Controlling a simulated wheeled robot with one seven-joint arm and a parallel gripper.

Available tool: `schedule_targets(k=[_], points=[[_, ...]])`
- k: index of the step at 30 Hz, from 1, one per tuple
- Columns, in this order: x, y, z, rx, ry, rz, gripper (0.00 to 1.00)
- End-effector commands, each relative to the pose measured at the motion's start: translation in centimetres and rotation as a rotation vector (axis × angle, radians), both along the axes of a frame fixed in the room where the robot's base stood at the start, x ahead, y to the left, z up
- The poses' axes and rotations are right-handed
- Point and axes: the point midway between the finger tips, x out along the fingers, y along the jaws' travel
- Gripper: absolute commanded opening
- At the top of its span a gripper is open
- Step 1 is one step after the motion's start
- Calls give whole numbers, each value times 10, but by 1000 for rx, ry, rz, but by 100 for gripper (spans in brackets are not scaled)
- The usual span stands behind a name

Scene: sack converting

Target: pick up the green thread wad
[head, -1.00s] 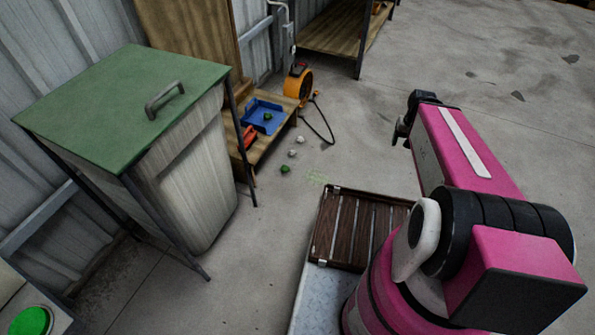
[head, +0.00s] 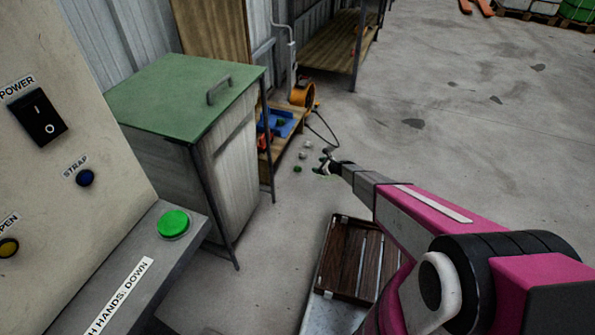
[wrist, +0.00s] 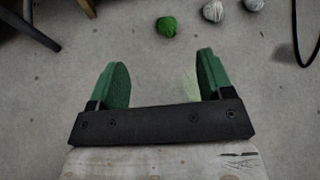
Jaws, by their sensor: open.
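A small green thread wad (head: 297,169) lies on the concrete floor beside the low wooden table. It also shows in the wrist view (wrist: 167,26), near the top edge. My gripper (head: 326,165) is open and empty. In the wrist view its two green fingers (wrist: 158,70) are spread apart, and the wad lies beyond their tips, between their lines. The fingers do not touch it.
Two pale grey wads (wrist: 213,11) (wrist: 254,4) lie to the right of the green one. The blue tray (head: 268,127) is on the low table. A green-lidded bin (head: 180,95) and a control console (head: 60,130) stand at left. Open floor lies to the right.

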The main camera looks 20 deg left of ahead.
Motion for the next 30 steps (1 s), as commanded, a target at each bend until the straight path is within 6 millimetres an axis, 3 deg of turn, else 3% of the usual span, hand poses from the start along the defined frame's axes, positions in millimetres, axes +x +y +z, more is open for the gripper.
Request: schedule_targets(k=[1, 3, 7, 21, 30], points=[[15, 17, -34, 44, 59, -58, 73], [21, 30, -58, 96, 125, -127, 73], [26, 42, -85, 155, 202, -206, 73], [49, 86, -110, 173, 224, -228, 73], [59, 104, -118, 172, 223, -227, 73]])
